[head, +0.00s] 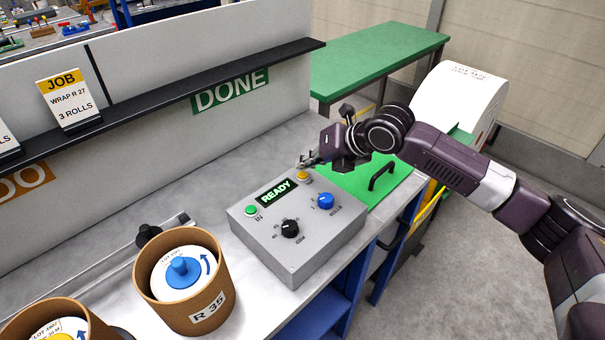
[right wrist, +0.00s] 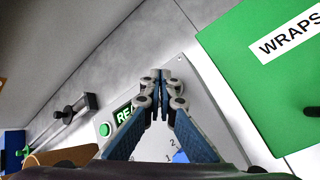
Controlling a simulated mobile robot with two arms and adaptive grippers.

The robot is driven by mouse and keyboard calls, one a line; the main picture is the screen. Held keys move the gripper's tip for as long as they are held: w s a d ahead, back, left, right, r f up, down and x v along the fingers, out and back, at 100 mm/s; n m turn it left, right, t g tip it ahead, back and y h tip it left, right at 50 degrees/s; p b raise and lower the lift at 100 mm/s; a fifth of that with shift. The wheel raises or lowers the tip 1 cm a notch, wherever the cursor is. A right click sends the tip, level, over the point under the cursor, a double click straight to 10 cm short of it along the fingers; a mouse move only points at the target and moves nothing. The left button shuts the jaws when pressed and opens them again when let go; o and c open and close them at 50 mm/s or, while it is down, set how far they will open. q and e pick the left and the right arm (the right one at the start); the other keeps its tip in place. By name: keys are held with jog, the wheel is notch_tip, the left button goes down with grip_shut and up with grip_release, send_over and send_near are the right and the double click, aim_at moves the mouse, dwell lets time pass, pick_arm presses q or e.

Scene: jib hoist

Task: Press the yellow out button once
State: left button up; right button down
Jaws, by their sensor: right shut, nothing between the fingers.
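A grey control box (head: 318,239) stands on the bench with a lit READY display (head: 276,191). The yellow button (head: 303,177) sits at its far edge, right of the display. A green button (head: 251,211) marked IN is at the left. My right gripper (head: 306,162) is shut and empty, its fingertips just above and behind the yellow button; I cannot tell whether they touch it. In the right wrist view the shut fingers (right wrist: 160,76) are over the box and the yellow button is hidden. My left gripper is not in view.
A black knob (head: 290,229) and a blue knob (head: 325,201) are on the box. Cardboard tubs (head: 205,314) stand in front at left. A green panel (head: 365,179) with a black handle lies beyond the box. A black shelf (head: 160,97) runs along the wall.

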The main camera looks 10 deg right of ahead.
aim_at(305, 175)
jog(key=shift+f, duration=0.2)
jog(key=shift+f, duration=0.25)
jog(key=shift+f, duration=0.6)
dwell(0.8)
jog(key=shift+r, duration=0.1)
jog(key=shift+r+p, duration=0.85)
jog(key=shift+p, duration=0.2)
jog(key=shift+r, duration=0.15)
notch_tip(305, 175, up, 5)
jog(key=p, duration=0.5)
